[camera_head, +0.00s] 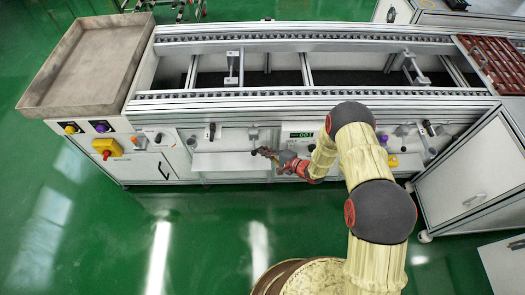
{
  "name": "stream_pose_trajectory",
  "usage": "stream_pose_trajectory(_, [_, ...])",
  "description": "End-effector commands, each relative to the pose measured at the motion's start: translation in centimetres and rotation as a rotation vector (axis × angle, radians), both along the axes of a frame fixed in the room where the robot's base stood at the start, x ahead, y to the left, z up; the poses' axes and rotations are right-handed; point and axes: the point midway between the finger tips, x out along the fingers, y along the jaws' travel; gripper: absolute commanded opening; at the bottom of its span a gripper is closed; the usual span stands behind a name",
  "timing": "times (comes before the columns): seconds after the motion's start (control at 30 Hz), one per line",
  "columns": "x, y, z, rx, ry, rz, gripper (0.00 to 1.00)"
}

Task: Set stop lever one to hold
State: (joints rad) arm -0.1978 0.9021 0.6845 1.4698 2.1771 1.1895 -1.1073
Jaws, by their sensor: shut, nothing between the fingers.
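My gripper (259,151) is shut and empty, at the front panel of the conveyor, left of its middle. A small grey lever-like fitting (253,134) stands on the panel just above the fingertips. I cannot tell whether they touch. A black-handled lever (211,131) stands upright further left on the panel. Another black-handled lever (428,128) is tilted, on the right part of the panel. The labels are too small to read, so I cannot tell which one is stop lever one or where its hold mark is.
The conveyor (310,95) runs across the back. A grey tray (85,65) is at the left end, above a yellow-and-red switch (107,148). A white shelf (230,161) juts out below the panel near my gripper. A green display (302,135) is right of it. Green floor lies clear in front.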

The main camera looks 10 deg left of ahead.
Motion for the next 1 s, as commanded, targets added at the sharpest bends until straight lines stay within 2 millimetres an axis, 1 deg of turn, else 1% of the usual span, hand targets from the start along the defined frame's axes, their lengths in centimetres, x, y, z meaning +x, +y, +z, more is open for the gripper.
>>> stream_pose_trajectory(0.27, [-0.5, -0.1, 1.2, -0.029, 0.118, 0.001, 0.0])
stream_pose_trajectory(0.57, [-1.3, -0.3, 2.7, -0.09, 0.366, 0.002, 0.0])
stream_pose_trajectory(0.9, [-1.7, -0.4, 4.6, -0.086, 0.359, 0.001, 0.0])
stream_pose_trajectory(1.0, [-1.8, -0.4, 4.6, -0.087, 0.361, 0.0, 0.0])
